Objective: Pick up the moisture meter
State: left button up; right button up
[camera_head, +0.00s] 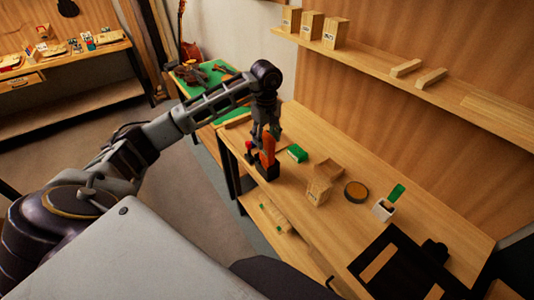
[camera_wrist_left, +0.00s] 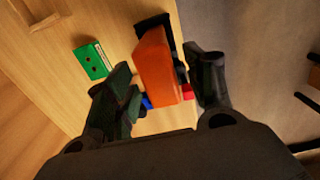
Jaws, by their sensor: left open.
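An upright orange block-like thing (camera_head: 268,151) stands at the left end of the bench with dark parts at its foot. It may be the moisture meter, but no label on it is readable. My left gripper (camera_head: 265,132) is over it from above. In the left wrist view the orange thing (camera_wrist_left: 157,70) lies between the two open fingers of my left gripper (camera_wrist_left: 165,78), with no clear grip on it. A small green box (camera_head: 297,153) lies just right of it; it also shows in the wrist view (camera_wrist_left: 92,61). My right gripper is not seen.
A small red thing (camera_head: 249,146) is close beside the orange one. Farther right on the bench are a wooden block (camera_head: 320,187), a round dark-rimmed disc (camera_head: 356,191), a white holder (camera_head: 383,210) and a black tray (camera_head: 372,258). A shelf (camera_head: 450,95) runs above the bench.

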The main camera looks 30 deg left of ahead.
aim_at(267, 148)
pick_arm(q)
jog(key=shift+f, duration=0.15)
jog(key=shift+s+d+f+p, duration=0.15)
jog(key=shift+f+p, duration=0.2)
jog(key=shift+f, duration=0.35)
jog(key=shift+s+d+f+p, duration=0.1)
jog(key=shift+f+p, duration=0.2)
jog(key=shift+f, duration=0.35)
jog(key=shift+w+f, duration=0.1)
jog(key=shift+f, duration=1)
jog(key=shift+c, duration=0.4)
grip_shut()
jog(key=shift+r, duration=0.15)
jog(key=shift+r+b, duration=0.75)
jog(key=shift+r, duration=4.1)
jog(key=shift+w+r, duration=0.1)
jog(key=shift+r, duration=0.1)
